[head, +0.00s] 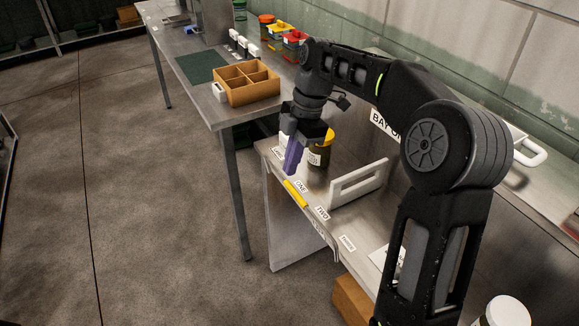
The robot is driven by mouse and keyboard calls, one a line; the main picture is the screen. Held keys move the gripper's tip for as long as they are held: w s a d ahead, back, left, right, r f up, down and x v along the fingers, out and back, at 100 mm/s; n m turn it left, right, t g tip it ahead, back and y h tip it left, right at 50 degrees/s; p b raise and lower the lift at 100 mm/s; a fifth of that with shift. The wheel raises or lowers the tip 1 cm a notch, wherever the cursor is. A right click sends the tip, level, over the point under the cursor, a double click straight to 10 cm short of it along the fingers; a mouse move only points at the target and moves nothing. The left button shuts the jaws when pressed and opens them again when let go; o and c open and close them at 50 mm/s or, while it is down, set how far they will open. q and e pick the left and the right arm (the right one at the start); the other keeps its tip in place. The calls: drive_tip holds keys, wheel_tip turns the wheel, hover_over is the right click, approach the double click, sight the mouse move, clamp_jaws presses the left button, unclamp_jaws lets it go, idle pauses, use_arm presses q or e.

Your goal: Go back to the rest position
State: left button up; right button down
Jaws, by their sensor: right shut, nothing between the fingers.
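My right arm reaches in from the lower right and bends over the steel bench (345,232). My right gripper (293,160) points down with its purple fingers together and nothing held. It is just left of a dark jar with a yellow lid (320,152), partly covering a pale item behind it. Whether the fingers touch the jar or the bench cannot be told. My left gripper is not in view.
A white upright handle-like frame (345,190) and a yellow strip (296,194) are on the bench. A wooden divided tray (228,98) sits on the farther table. A cardboard box (352,302) and a white-lidded jar (507,311) are lower right. Open floor lies left.

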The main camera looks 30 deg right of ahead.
idle(0.3)
drive_tip(key=s+a+f+m, duration=0.1)
drive_tip(key=a+f+m, duration=0.45)
drive_tip(key=f, duration=0.75)
drive_tip(key=s+a+f+m, duration=0.1)
drive_tip(key=a+f+m, duration=0.2)
drive_tip(key=a+f, duration=0.7)
drive_tip(key=s+a+f+m, duration=0.4)
drive_tip(key=s+f, duration=0.4)
drive_tip(key=s, duration=0.2)
drive_tip(key=s+a+f+m+y, duration=0.1)
drive_tip(key=s+a+f+m, duration=0.4)
drive_tip(key=s, duration=0.5)
wheel_tip(320, 180, down, 4)
drive_tip(key=shift+r+m+t, duration=0.25)
drive_tip(key=shift+m+t, duration=0.05)
drive_tip(key=shift+m, duration=0.75)
